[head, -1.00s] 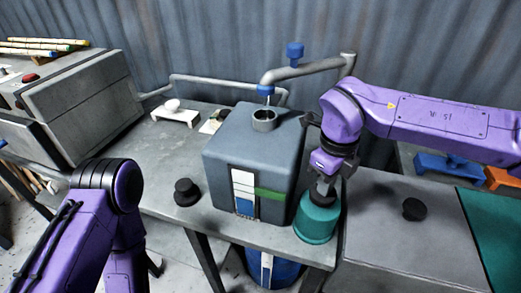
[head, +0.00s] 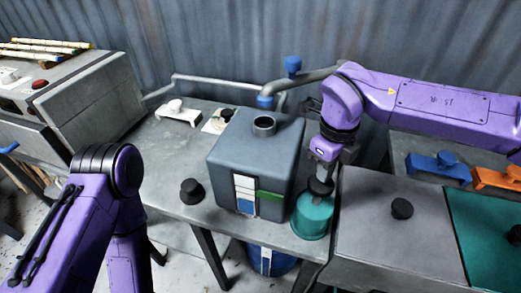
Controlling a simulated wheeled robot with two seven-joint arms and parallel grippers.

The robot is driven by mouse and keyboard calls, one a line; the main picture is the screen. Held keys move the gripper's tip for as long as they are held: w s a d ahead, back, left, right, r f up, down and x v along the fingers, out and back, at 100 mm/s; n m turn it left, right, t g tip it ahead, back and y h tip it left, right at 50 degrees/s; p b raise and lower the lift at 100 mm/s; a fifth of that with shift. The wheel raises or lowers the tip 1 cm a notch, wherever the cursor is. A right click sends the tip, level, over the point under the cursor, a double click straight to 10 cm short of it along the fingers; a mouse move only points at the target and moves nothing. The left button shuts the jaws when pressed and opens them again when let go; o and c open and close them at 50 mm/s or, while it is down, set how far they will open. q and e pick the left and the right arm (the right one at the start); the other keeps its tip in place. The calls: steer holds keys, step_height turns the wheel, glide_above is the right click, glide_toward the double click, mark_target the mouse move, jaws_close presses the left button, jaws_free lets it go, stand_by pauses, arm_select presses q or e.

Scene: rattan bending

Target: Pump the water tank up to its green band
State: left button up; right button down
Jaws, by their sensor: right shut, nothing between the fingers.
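The water tank (head: 228,160) is a grey-blue box on the table with a round open neck (head: 264,125) on top. Its front gauge (head: 245,186) shows blue at the bottom and white above. A green band (head: 271,196) marks a level a little above the blue. The teal pump (head: 311,218) with a dark top stands at the tank's right. My right gripper (head: 320,183) is shut at the pump's dark top, pointing down. Its fingertips are hard to make out. My left arm comes in at the lower left, and its gripper is out of view.
A grey pipe with blue valve handles (head: 293,66) runs behind the tank. A black knob (head: 192,191) stands on the table (head: 178,160) left of the tank. A grey box (head: 385,215) with a black knob lies at right. A blue barrel (head: 270,261) stands below.

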mark_target(320, 188)
stand_by(0.3)
steer(key=shift+f+b, duration=1.75)
steer(key=shift+f, duration=1.45)
step_height(320, 188, up, 7)
steer(key=p, duration=0.7)
steer(key=shift+s+f, duration=0.1)
steer(key=shift+f, duration=0.15)
